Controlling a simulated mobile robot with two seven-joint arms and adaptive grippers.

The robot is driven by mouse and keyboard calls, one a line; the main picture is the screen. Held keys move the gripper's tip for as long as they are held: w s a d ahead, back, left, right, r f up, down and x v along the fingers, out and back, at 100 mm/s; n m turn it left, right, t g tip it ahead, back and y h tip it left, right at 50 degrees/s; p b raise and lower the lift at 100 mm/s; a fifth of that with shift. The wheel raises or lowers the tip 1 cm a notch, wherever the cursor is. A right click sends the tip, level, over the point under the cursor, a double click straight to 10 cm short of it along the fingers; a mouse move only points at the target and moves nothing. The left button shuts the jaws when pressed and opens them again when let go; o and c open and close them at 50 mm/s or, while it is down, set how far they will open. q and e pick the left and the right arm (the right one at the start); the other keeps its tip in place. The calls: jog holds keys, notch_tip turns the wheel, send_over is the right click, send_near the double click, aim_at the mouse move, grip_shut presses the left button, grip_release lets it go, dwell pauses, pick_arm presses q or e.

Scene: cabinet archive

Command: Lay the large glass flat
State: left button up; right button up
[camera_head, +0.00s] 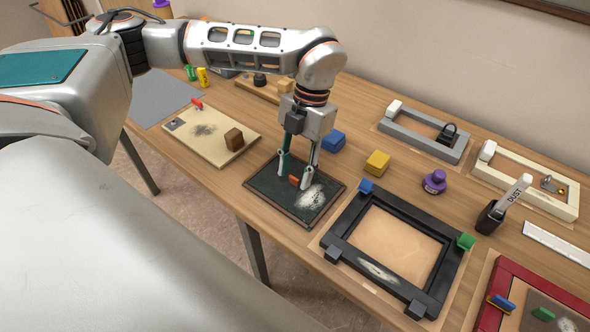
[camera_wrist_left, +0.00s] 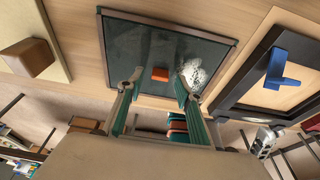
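The large glass (camera_head: 278,196) is a dark green pane with a thin brown rim, a white dusty smear and a small orange tab (camera_head: 294,182). It appears to lie flat on the table, left of the black frame. In the left wrist view, the glass (camera_wrist_left: 135,45) fills the upper middle, with the orange tab (camera_wrist_left: 160,74) near its centre. My left gripper (camera_head: 293,176) points down over the glass. Its fingers are spread, one on each side of the tab, with gaps showing in the wrist view (camera_wrist_left: 157,82). My right gripper is not in view.
A black frame (camera_head: 339,234) with blue and green clips lies close on the right. A beige board (camera_head: 180,139) with a brown block (camera_head: 234,139) lies on the left. Blue (camera_head: 333,141) and yellow (camera_head: 377,162) blocks stand behind. A dust brush (camera_head: 515,194) stands farther right.

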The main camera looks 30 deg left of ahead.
pick_arm(q)
jog(key=shift+p+v, duration=1.4)
jog(key=shift+v, duration=0.6)
jog(key=shift+w+r, duration=0.1)
jog(key=shift+r, duration=0.05)
jog(key=shift+v, duration=0.95)
jog(key=v, duration=1.2)
